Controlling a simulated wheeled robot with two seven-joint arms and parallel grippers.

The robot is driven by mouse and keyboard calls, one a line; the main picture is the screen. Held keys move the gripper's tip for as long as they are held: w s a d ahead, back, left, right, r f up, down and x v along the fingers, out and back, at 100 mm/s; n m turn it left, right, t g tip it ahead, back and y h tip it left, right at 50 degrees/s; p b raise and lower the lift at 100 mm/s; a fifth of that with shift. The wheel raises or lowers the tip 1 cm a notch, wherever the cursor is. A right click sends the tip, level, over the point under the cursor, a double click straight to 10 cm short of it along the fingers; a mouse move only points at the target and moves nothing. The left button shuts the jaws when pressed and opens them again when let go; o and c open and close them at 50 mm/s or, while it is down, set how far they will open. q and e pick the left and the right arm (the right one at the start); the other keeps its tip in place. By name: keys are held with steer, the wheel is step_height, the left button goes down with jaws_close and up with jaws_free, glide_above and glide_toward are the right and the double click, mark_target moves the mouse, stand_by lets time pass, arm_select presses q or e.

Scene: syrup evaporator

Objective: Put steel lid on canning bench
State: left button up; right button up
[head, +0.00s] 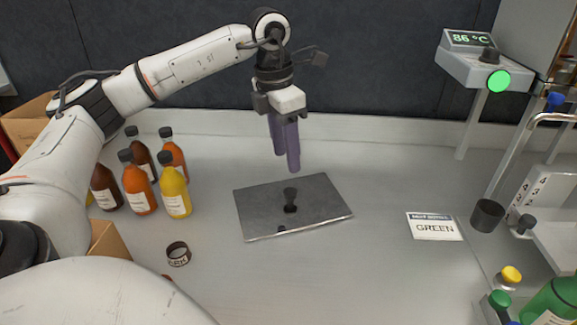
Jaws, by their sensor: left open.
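The steel lid (322,206) is a flat grey rectangular plate with a black knob (290,200) standing up near its middle. It lies flat on the pale grey canning bench (370,280). My left gripper (286,164) points down above the lid, over its far part near the knob. Its purple fingers are open and empty, with a gap between the fingertips and the lid. The right gripper does not show in the head view.
Several syrup bottles (138,190) stand at the left, partly behind my arm. A dark ring (178,254) lies in front of them. A GREEN card (434,227), a dark cup (487,215) and the 86 °C display unit (470,62) are at the right. The bench front middle is clear.

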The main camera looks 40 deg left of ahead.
arm_select(q)
steer(key=shift+s+r, duration=0.15)
steer(key=shift+r, duration=1.2)
stand_by(0.4)
